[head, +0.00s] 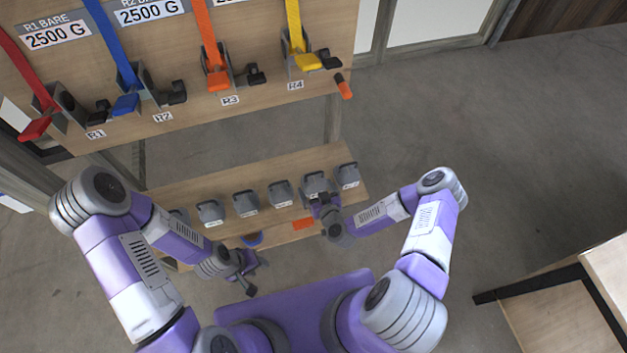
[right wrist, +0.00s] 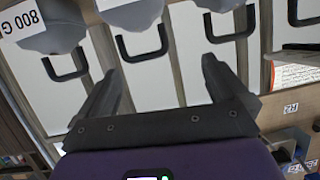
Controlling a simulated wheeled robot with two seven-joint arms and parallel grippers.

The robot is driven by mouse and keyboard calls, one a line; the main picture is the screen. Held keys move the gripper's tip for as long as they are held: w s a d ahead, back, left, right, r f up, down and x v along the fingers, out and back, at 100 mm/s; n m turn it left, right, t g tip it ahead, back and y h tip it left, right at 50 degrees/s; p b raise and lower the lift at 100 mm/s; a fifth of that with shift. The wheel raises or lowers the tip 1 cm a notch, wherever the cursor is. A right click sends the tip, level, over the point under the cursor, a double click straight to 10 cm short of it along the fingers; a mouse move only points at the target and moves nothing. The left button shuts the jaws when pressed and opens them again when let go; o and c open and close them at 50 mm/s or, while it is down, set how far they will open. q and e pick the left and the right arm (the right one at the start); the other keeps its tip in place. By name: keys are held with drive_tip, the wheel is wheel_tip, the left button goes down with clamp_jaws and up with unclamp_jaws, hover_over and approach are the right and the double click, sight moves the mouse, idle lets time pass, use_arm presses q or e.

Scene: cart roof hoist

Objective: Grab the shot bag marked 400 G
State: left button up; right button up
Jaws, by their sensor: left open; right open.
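Several grey shot bags with black handles stand in a row on the low wooden shelf (head: 190,193); their labels are too small to read in the head view. My right gripper (head: 321,203) is at the front of the second bag from the right (head: 315,183). In the right wrist view my right gripper (right wrist: 158,72) is open, and bags hang upside down along the top. One there (right wrist: 62,22) has a label reading 800 G. No 400 G label is readable. The handle of another bag (right wrist: 132,14) shows between the fingers; contact is not clear. My left gripper (head: 245,274) is open, empty, in front of the shelf.
Above the shelf, a wooden panel (head: 165,60) carries red, blue, orange and yellow straps with cleats marked R1, R2, R3 and R4. An orange piece (head: 303,223) lies at the shelf's front edge. A black-framed table (head: 545,290) is at the lower right.

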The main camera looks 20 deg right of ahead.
sight(314, 173)
drive_tip(key=shift+t+h, duration=0.4)
drive_tip(key=shift+h, duration=0.2)
drive_tip(key=w, duration=0.2)
drive_tip(key=w+d+f+b, duration=0.1)
drive_tip(key=w, duration=0.1)
drive_tip(key=w+f+b, duration=0.1)
drive_tip(key=w, duration=0.1)
drive_tip(key=shift+w+d, duration=0.25)
drive_tip(key=shift+w, duration=0.05)
drive_tip(key=shift+w+f, duration=0.1)
drive_tip(key=shift+w, duration=0.5)
drive_tip(key=c, duration=1.6)
drive_tip(key=shift+c, duration=0.2)
